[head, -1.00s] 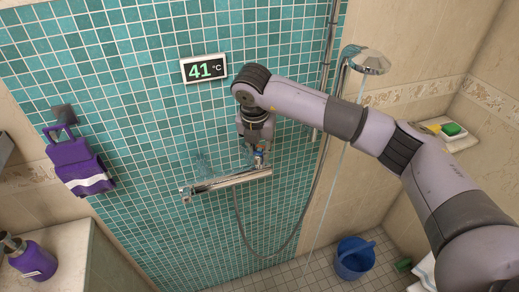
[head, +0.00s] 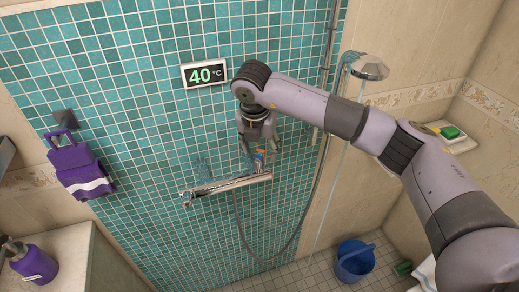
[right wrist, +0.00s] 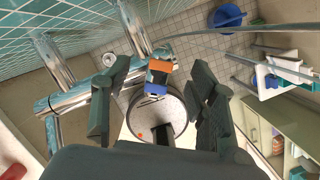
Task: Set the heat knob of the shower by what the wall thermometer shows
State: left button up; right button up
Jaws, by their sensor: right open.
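The wall thermometer (head: 204,74) reads 40 °C in green digits in the head view. The chrome shower mixer bar (head: 222,187) is fixed to the teal tiled wall below it. The heat knob's orange-and-blue lever (head: 259,155) shows at the bar's right end. In the right wrist view, the lever (right wrist: 159,76) stands out above the knob's round face (right wrist: 157,116). My right gripper (right wrist: 168,90) is open, its dark fingers spread on either side of the lever with gaps showing. My left gripper is not in view.
A hose and hand shower (head: 369,63) hang right of the mixer. A blue bucket (head: 354,260) stands on the floor. A corner shelf (head: 462,146) holds a sponge.

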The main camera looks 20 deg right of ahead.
jog(key=shift+r+p, duration=0.8)
jog(key=shift+r, duration=1.85)
jog(key=shift+f, duration=0.15)
